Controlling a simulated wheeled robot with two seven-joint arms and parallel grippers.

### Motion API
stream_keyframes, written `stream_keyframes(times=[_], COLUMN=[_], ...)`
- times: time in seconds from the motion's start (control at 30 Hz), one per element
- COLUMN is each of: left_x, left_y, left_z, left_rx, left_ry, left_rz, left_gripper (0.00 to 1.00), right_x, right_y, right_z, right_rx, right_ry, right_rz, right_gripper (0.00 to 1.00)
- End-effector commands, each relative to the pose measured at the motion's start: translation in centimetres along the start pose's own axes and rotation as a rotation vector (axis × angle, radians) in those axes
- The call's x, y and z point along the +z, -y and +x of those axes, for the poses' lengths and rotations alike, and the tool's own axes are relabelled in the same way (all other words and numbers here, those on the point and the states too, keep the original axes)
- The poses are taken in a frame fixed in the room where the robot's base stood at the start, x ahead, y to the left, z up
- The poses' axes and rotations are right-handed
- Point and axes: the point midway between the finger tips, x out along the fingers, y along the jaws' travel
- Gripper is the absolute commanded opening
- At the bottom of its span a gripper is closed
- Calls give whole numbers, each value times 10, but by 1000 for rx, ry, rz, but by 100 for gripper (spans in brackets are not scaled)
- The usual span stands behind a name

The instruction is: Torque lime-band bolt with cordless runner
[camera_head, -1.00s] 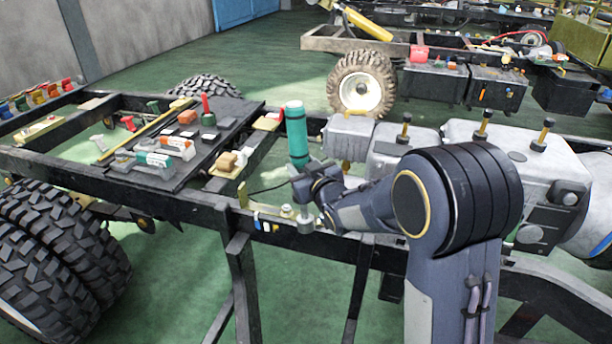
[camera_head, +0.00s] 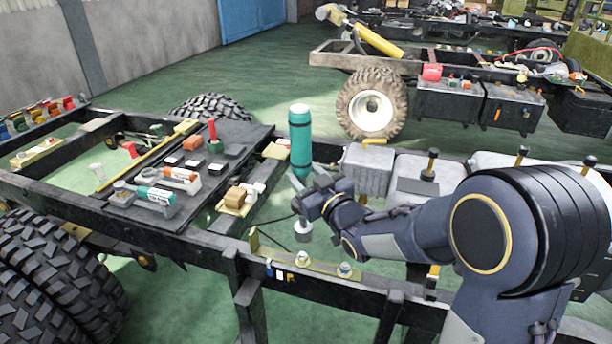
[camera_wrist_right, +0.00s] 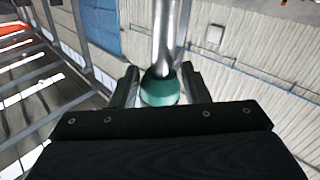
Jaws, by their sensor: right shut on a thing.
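My right gripper (camera_head: 322,195) is shut on the cordless runner (camera_head: 300,138), a teal cylinder held upright with its silver socket (camera_head: 303,231) pointing down. In the right wrist view the teal body (camera_wrist_right: 160,92) and a silver shaft (camera_wrist_right: 165,35) show between the fingers. The socket hangs free above and behind the near frame rail, left of a silver-headed bolt (camera_head: 344,269) in the picture. That bolt stands on an olive bracket (camera_head: 318,267) on the rail. A lime band on it is too small to make out. My left gripper is not in view.
Small coloured tabs (camera_head: 281,274) sit beside the bracket. Grey housings (camera_head: 368,172) stand right of the runner.

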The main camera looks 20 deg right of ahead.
Motion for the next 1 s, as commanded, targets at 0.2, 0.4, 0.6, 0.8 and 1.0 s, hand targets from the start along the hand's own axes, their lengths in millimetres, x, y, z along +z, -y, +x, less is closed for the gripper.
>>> stream_keyframes(times=[0.2, 0.4, 0.6, 0.8, 1.0], left_x=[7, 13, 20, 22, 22], left_y=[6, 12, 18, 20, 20], left_z=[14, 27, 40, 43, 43], left_rx=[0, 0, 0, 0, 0], left_ry=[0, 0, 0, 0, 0], left_rz=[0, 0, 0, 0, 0], left_gripper=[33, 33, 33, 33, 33], right_x=[21, 43, 58, 61, 60], right_y=[4, 7, 9, 10, 10], right_z=[0, -1, -1, -1, -1], right_rx=[0, 0, 1, 2, 2], right_ry=[-6, -5, -8, -6, -6], right_rz=[-2, -1, 1, 0, 0], right_gripper=[0, 0, 0, 0, 0])
